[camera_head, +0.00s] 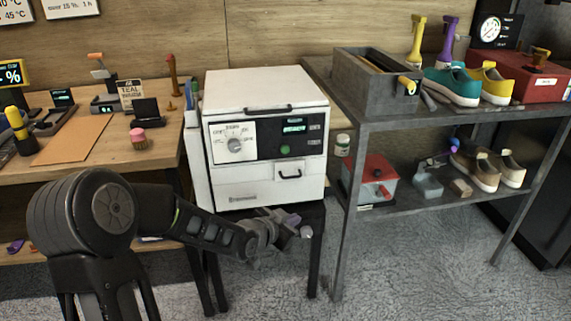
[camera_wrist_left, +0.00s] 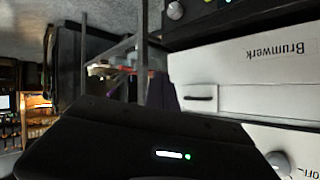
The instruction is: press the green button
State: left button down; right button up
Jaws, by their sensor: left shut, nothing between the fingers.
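The green button (camera_head: 285,150) is a small round disc on the dark control panel of a white machine (camera_head: 268,185), below a lit green display (camera_head: 294,125). My left gripper (camera_head: 298,225) is shut and empty, low in front of the machine, below its drawer and clearly apart from the button. In the left wrist view the machine's front (camera_wrist_left: 270,95) appears upside down, with its drawer handle and a knob (camera_wrist_left: 278,163). A dark shape covers the lower middle there, and I cannot make out the button. My right gripper is not in view.
The machine has a dial (camera_head: 235,144) left of the button and a drawer handle (camera_head: 289,174) below. A grey metal shelf (camera_head: 375,124) with shoes stands to the right, a wooden workbench (camera_head: 45,172) to the left. The floor in front of the shelf is clear.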

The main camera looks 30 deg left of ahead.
aim_at(285, 150)
pick_arm(q)
jog(key=w+a+r+m+t, duration=0.2)
jog(key=w+r+m, duration=0.1)
jog(key=r+m, duration=0.6)
notch_tip(285, 150, up, 2)
jog(key=shift+w+r+t+h+b, duration=0.15)
jog(key=shift+w+t+h+b, duration=0.15)
jog(key=shift+t+b, duration=0.1)
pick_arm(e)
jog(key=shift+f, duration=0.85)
pick_arm(q)
jog(key=shift+a, duration=0.1)
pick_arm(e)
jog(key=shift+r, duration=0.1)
pick_arm(q)
jog(key=shift+w+a+p, duration=0.85)
jog(key=shift+w+a, duration=0.05)
jog(key=shift+w, duration=0.3)
jog(key=shift+w+a+p, duration=0.85)
jog(key=shift+w, duration=0.3)
jog(key=shift+w+a+p, duration=0.85)
jog(key=shift+w+a, duration=0.05)
jog(key=shift+w, duration=0.3)
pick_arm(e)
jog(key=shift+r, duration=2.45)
pick_arm(q)
jog(key=shift+w+a, duration=0.25)
jog(key=shift+w, duration=0.05)
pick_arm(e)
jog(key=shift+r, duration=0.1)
